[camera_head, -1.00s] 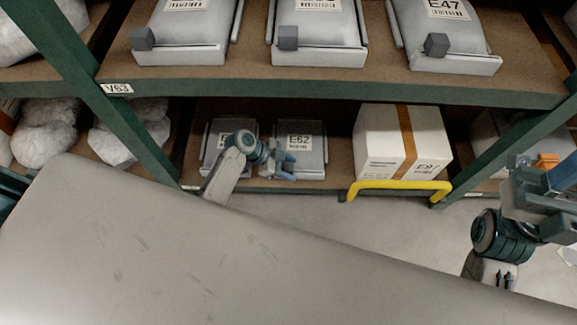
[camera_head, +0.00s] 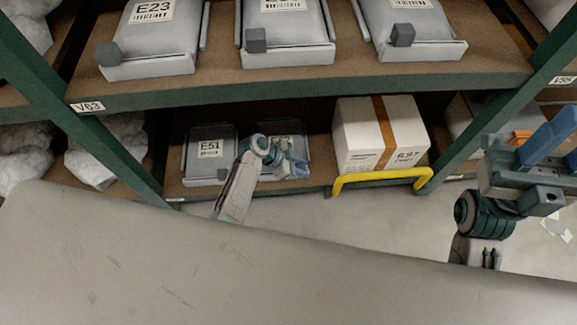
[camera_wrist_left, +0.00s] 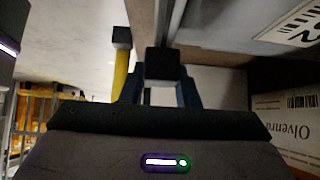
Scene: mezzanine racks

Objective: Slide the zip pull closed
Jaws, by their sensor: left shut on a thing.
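The grey pouch (camera_head: 301,146) lies on the lower shelf, its label partly hidden behind my left gripper. My left gripper (camera_head: 297,168) is at the right part of the pouch's front edge. In the left wrist view the dark block-shaped zip pull (camera_wrist_left: 162,62) sits between the two blue fingers, which are shut on it. The pull is beside the pouch's pale front rail (camera_wrist_left: 178,22); the pouch's label shows at upper right. My right gripper (camera_head: 548,145) is raised at the right, away from the pouch; its finger gap is unclear.
Another pouch, E51 (camera_head: 209,165), lies to the left. A taped white box (camera_head: 357,130) stands to the right, behind a yellow guard rail (camera_head: 382,176). The upper shelf (camera_head: 300,83) with several pouches overhangs the work. A green upright (camera_head: 480,130) stands at right.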

